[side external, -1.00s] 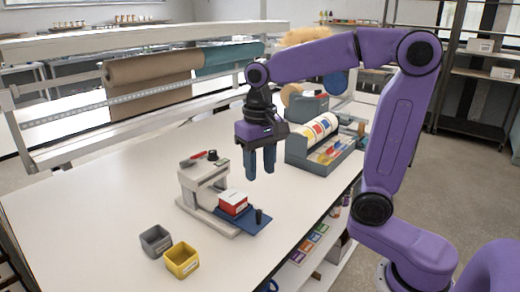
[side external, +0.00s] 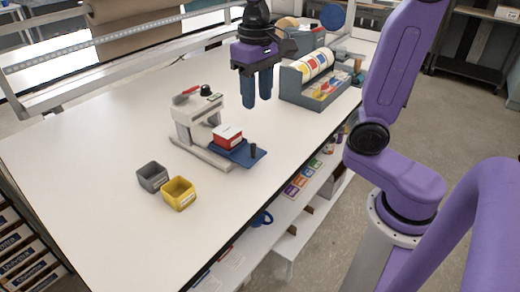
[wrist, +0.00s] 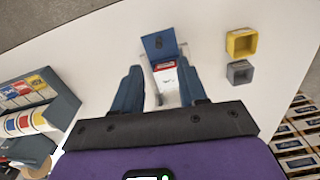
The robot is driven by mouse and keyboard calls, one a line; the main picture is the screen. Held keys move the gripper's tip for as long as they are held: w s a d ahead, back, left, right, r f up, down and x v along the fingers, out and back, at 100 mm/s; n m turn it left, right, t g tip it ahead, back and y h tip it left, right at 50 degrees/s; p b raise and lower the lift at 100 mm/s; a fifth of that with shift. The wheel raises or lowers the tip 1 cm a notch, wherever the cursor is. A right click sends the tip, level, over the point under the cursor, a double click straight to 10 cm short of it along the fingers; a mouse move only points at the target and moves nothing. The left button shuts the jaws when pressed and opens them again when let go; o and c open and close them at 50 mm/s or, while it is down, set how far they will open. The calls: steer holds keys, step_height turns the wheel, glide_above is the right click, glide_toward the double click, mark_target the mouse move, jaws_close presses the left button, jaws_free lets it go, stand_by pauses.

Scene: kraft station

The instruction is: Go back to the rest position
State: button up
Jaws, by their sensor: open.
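My gripper (side external: 257,88) is open and empty, its two blue fingers pointing down above the white table (side external: 110,130). It hangs behind and above the grey press-like device (side external: 190,125), which has a blue plate (side external: 243,153) in front. A red and white box (side external: 228,137) sits on that device. In the wrist view my gripper (wrist: 158,85) shows both fingers apart, with the red and white box (wrist: 165,66) and the blue plate (wrist: 160,42) seen between and beyond them. Nothing is held.
A grey bin (side external: 152,177) and a yellow bin (side external: 179,193) stand at the table's front left. A grey dispenser with coloured rolls (side external: 315,85) stands right of my gripper. Brown paper rolls (side external: 140,22) hang at the back. The table's left part is clear.

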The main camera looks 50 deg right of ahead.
steer(key=s+f+n, duration=0.5)
steer(key=s+n, duration=0.1)
steer(key=s, duration=0.3)
steer(key=s+d+f+n, duration=0.1)
steer(key=s+f+n, duration=0.4)
steer(key=s+n, duration=0.2)
steer(key=shift+s+f+n, duration=0.3)
steer(key=shift+s+f, duration=0.05)
steer(key=shift+s, duration=0.8)
